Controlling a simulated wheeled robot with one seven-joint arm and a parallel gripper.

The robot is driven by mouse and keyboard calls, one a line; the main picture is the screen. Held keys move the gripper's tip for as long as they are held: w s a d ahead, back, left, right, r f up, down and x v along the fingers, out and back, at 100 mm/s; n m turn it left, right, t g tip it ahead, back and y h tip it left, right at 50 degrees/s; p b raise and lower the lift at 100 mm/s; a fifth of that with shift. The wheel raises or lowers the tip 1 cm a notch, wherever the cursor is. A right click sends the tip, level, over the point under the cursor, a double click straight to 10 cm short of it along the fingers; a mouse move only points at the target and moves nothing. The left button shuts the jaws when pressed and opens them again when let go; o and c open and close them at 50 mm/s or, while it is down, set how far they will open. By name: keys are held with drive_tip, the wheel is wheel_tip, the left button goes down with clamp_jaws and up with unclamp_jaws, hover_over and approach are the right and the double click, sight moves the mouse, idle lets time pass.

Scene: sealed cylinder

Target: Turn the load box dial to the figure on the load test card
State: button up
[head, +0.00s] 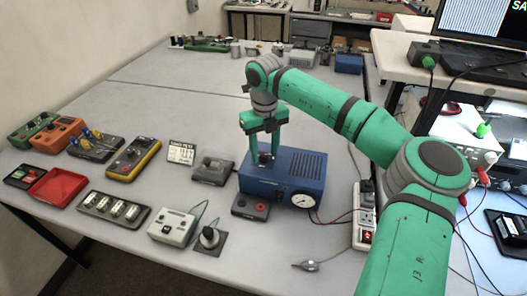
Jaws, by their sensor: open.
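The load test card (181,152) is a small white card standing on the grey table; its heading reads roughly "LOAD TEST", but the figure is too small to read. A blue box (284,184) with vent slots on top and a round white gauge (303,200) on its front is right of the card. My gripper (265,158) is open and points down over the left part of the blue box's top. A small dark knob-like shape (266,159) shows between the fingers; I cannot tell whether they touch it. Any dial marks there are hidden.
A black knob on a dark plate (209,238) and a white box (173,227) lie in front. Meters, a red tray (55,187) and a switch panel (113,209) fill the left. A power strip (365,214) stands right.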

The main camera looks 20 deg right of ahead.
drive_tip(key=shift+d+f, duration=0.1)
drive_tip(key=shift+f, duration=0.2)
drive_tip(key=shift+w, duration=0.1)
drive_tip(key=c, duration=1)
drive_tip(key=shift+c, duration=0.2)
